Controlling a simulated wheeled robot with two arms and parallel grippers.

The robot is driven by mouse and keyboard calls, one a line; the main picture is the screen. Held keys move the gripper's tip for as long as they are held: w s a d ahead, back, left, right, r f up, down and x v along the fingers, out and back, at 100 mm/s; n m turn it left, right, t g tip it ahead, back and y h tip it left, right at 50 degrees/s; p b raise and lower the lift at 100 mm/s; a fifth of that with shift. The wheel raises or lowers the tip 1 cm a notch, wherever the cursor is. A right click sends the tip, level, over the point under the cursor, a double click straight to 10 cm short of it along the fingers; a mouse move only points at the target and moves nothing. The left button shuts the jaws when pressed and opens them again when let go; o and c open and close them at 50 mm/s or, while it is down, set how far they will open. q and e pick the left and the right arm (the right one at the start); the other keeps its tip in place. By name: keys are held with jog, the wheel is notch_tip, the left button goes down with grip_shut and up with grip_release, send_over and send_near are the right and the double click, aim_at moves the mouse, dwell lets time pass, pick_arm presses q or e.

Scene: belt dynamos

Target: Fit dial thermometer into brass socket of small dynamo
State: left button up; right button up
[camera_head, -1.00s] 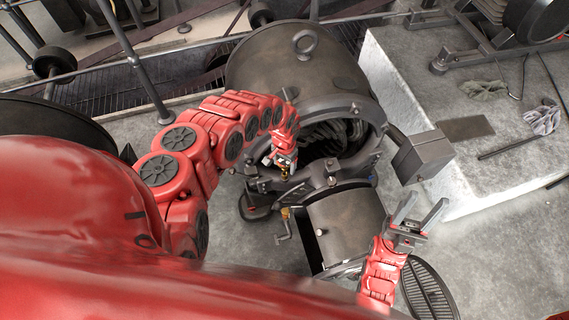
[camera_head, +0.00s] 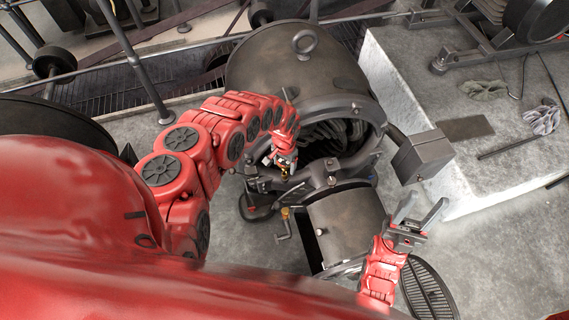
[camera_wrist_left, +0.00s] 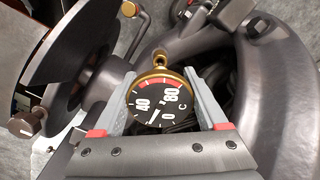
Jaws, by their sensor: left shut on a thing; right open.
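The dial thermometer (camera_wrist_left: 155,102) has a black face with white numbers, a red arc and a brass rim. It sits between the two fingers of my left gripper (camera_wrist_left: 158,98) in the left wrist view, with a brass fitting (camera_wrist_left: 160,56) just beyond its rim. Whether its stem is inside that fitting I cannot tell. In the head view my left gripper (camera_head: 284,163) is at the front rim of the dynamo (camera_head: 300,75), and the thermometer is too small to make out. My right gripper (camera_head: 425,217) is open and empty, right of the hanging cover.
A dark cylindrical cover (camera_head: 347,222) hangs below the dynamo's open end. A grey box (camera_head: 423,157) juts out at its right. A pale stone plinth (camera_head: 480,75) with rags (camera_head: 541,120) stands at right. A round grille (camera_head: 430,288) lies near my right arm.

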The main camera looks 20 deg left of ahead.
pick_arm(q)
jog(key=shift+f+b, duration=1.35)
jog(key=shift+f, duration=0.65)
jog(key=o, duration=1.5)
jog(key=shift+c, duration=0.2)
jog(key=shift+r, duration=0.15)
notch_tip(320, 180, up, 8)
jog(key=shift+w+r+p, duration=0.1)
jog(key=shift+p, duration=0.5)
notch_tip(320, 180, up, 8)
jog(key=p, duration=0.3)
jog(key=shift+r, duration=0.15)
jog(key=shift+r+p, duration=0.35)
jog(key=shift+p, duration=0.05)
